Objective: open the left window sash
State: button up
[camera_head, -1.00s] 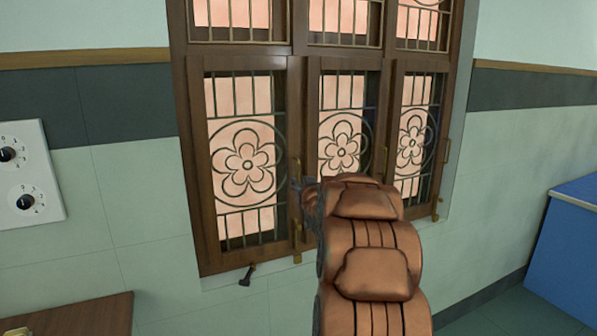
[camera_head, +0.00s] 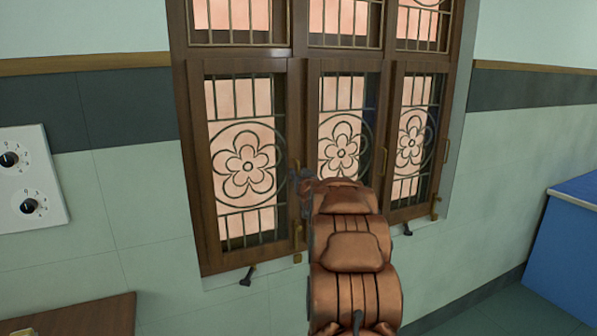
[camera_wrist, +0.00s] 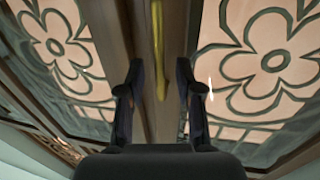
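The left window sash (camera_head: 197,170) is a brown wooden frame with a flower grille over pinkish glass. It looks closed, in line with the window frame. A vertical brass handle (camera_wrist: 158,45) is on the wooden stile in the wrist view. My gripper (camera_head: 300,178) is at the sash's right stile, partly hidden by my copper-coloured arm. In the wrist view my gripper (camera_wrist: 158,72) is open, with one dark finger on each side of the handle's line. Whether the fingers touch the handle cannot be told. A brass fitting (camera_head: 297,237) sits lower on the same stile.
The middle sash (camera_head: 343,150) and right sash (camera_head: 412,145) stand beside it with similar grilles. A dark window stay (camera_head: 247,276) juts out below the left sash. A white panel with knobs (camera_head: 30,180), a brown tabletop (camera_head: 80,315) and a blue bench (camera_head: 565,250) are around.

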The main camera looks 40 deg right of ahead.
jog(key=shift+w+d, duration=0.3)
jog(key=shift+w, duration=0.2)
grip_shut()
dwell(0.4)
